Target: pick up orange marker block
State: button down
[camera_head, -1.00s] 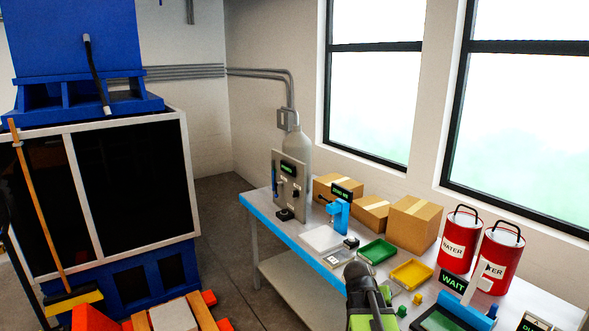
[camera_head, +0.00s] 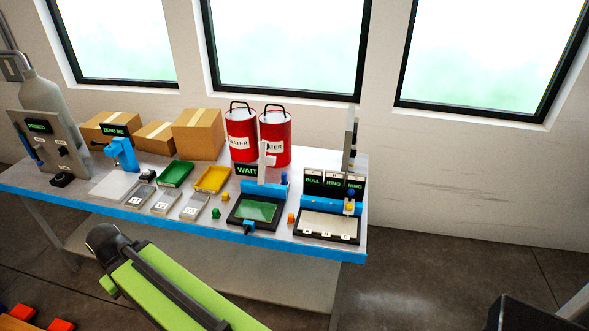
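A small orange block (camera_head: 291,218) stands on the workbench (camera_head: 150,210), close to its front edge. It sits in the gap between the green-topped tray fixture and the tray marked A, B, C. My green arm (camera_head: 160,285) reaches across the lower left, in front of the bench and apart from the block. Its dark rounded joint shows, but no gripper fingers can be made out.
A yellow block (camera_head: 225,197) and a green block (camera_head: 216,213) stand left of the green-topped fixture (camera_head: 254,211). The lettered tray (camera_head: 327,227) is right of the orange block. Red water cans (camera_head: 241,136) and cardboard boxes (camera_head: 198,134) stand behind.

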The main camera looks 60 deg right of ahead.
aim_at(291, 220)
jog(key=z, duration=3.5)
jog(key=i, duration=0.1)
jog(key=u, duration=1.3)
jog(key=k, duration=0.8)
jog(key=u, duration=0.5)
jog(key=i, duration=1.05)
jog(key=u, duration=0.1)
